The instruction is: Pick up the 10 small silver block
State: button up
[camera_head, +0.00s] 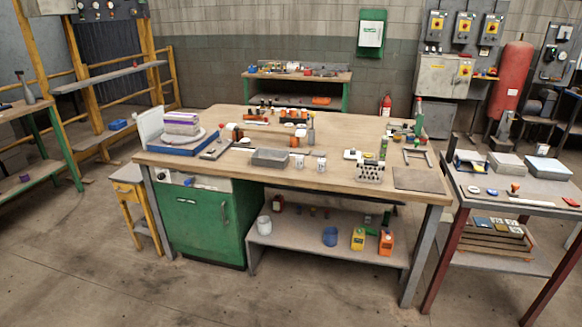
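A wide wooden-topped workbench (230,170) with a green cabinet stands in the middle of the room. On its front half lies a flat grey block (270,158). Further right, near the front edge, stands a silver-grey block with dark holes in its face (370,173). I cannot tell which of these, if either, is the small silver block; other small pieces on the bench are too small to make out. My gripper is not in view.
A blue box with stacked items (184,145) is at the bench's left end. Two small white cups (321,164) stand between the grey blocks. A dark flat plate (415,179) lies at the right front corner. A red-legged side table (478,181) stands to the right. Open floor lies in front.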

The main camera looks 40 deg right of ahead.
aim_at(299, 159)
jog(key=z, duration=0.15)
jog(key=i, duration=0.9)
